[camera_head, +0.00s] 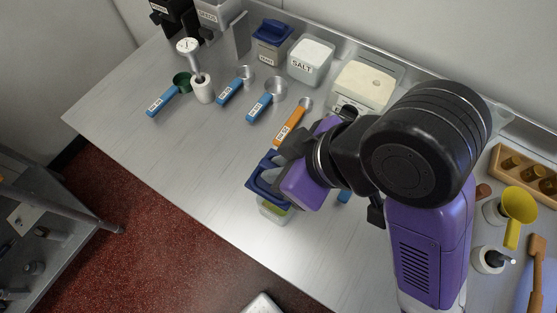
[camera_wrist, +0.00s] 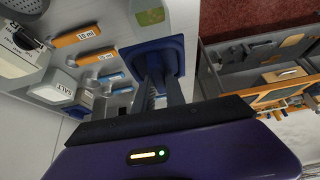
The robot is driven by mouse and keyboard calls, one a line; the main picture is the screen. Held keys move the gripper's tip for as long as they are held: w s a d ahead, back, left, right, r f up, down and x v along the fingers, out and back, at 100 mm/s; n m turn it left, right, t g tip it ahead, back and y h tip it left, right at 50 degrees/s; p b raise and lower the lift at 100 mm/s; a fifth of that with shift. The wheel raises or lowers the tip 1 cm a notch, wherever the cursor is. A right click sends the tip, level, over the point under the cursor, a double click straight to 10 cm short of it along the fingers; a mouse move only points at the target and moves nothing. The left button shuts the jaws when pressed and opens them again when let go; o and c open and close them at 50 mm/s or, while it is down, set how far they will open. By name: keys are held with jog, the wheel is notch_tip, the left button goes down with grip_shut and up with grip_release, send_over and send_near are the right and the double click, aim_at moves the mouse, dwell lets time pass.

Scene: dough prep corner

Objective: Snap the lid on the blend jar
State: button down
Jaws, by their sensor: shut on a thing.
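My gripper (camera_head: 279,170) is shut on a dark blue lid (camera_head: 262,184), near the front edge of the counter. In the wrist view, my gripper's two fingers (camera_wrist: 162,88) pinch the lid (camera_wrist: 177,52) from above. The blend jar (camera_head: 270,212), pale and clear with something yellow-green at its wall, stands below the lid. Its mouth is hidden under the lid and gripper, and I cannot tell whether lid and jar touch. In the wrist view, a green label (camera_wrist: 150,16) shows beside the lid, apparently on the jar.
A salt tub (camera_head: 311,66) and a blue-lidded tub (camera_head: 271,50) stand at the back. An orange-handled scoop (camera_head: 288,130) and blue-handled scoops (camera_head: 260,106) lie behind the gripper. A yellow funnel (camera_head: 518,205) is at right. The counter's left front is clear.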

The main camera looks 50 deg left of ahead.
notch_tip(320, 180, down, 7)
jog(key=b, duration=0.5)
jog(key=shift+f+b, duration=0.75)
jog(key=shift+f, duration=0.35)
dwell(2.2)
jog(key=c, duration=1.3)
grip_release()
jog(key=shift+r, duration=0.1)
jog(key=v, duration=0.7)
jog(key=shift+d+r+p, duration=0.2)
jog(key=shift+r+p, duration=0.15)
jog(key=shift+p, duration=0.05)
